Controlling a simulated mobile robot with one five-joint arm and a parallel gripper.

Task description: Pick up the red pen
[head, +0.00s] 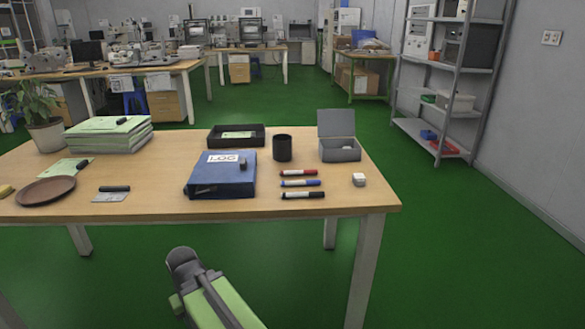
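The red pen (299,173) lies on its side on the wooden table (250,207), right of the blue LOG binder (222,177). My arm, green and grey, shows at the bottom of the head view, in front of and below the table edge. No gripper fingers can be made out, and nothing of mine touches the red pen.
A black cup (282,148) stands behind the pens. An open grey box (339,140) stands behind right, and a small white block (358,179) sits to the right. A black tray (236,135) is behind the binder. The front right of the tabletop is clear.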

